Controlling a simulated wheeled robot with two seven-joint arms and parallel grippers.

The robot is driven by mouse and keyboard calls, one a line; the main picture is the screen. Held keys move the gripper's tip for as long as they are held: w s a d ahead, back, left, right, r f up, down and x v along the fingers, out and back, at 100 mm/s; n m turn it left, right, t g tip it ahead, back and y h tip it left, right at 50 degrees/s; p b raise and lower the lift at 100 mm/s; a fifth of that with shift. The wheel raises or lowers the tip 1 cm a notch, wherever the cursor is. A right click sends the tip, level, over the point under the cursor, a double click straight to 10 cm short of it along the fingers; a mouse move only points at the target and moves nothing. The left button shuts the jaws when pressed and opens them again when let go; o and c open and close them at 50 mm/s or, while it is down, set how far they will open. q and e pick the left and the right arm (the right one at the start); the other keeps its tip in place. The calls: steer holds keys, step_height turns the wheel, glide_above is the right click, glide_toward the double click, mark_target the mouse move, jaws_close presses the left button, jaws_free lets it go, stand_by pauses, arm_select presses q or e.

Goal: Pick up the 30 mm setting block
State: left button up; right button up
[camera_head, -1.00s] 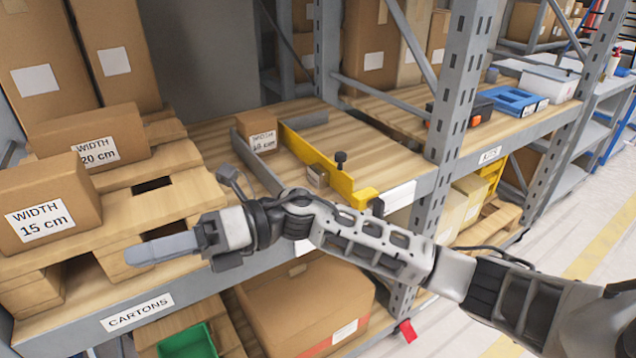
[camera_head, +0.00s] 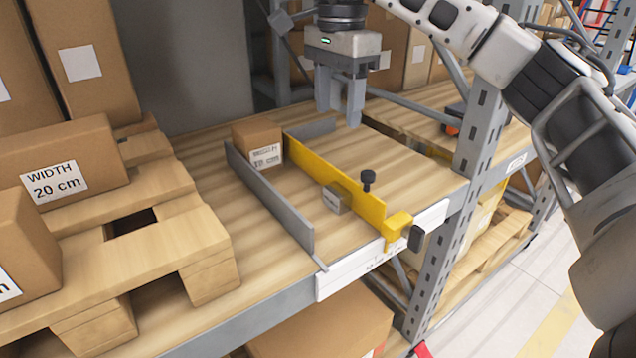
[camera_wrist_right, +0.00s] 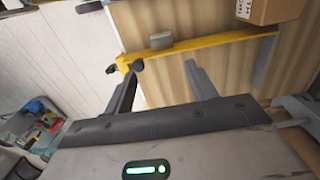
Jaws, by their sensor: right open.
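A small grey block (camera_head: 336,198), which I take as the 30 mm setting block, sits on the wooden shelf against the near side of the yellow fence (camera_head: 345,187). Its label is too small to read. It also shows in the right wrist view (camera_wrist_right: 161,40), beside the yellow fence (camera_wrist_right: 205,41). My right gripper (camera_head: 339,118) is open and empty, pointing down above the shelf, behind the yellow fence and apart from the block. In the right wrist view, its two fingers (camera_wrist_right: 162,67) are spread. My left gripper is not in view.
A grey fence (camera_head: 268,200) runs left of the block. A small carton (camera_head: 257,143) stands between the fences at the back. A black knob (camera_head: 368,178) rises from the yellow fence. A rack upright (camera_head: 482,110) stands right. Pallets with cartons (camera_head: 75,165) fill the left.

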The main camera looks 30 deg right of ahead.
step_height(320, 180, down, 2)
steer(key=b, duration=0.3)
glide_above(335, 190)
step_height(335, 190, down, 8)
steer(key=shift+r, duration=0.2)
step_height(335, 190, down, 6)
steer(key=shift+r+b, duration=0.25)
steer(key=shift+b, duration=0.2)
steer(key=shift+f, duration=0.3)
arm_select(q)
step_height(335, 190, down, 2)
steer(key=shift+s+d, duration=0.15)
arm_select(e)
steer(key=shift+r, duration=0.15)
steer(key=c, duration=1.2)
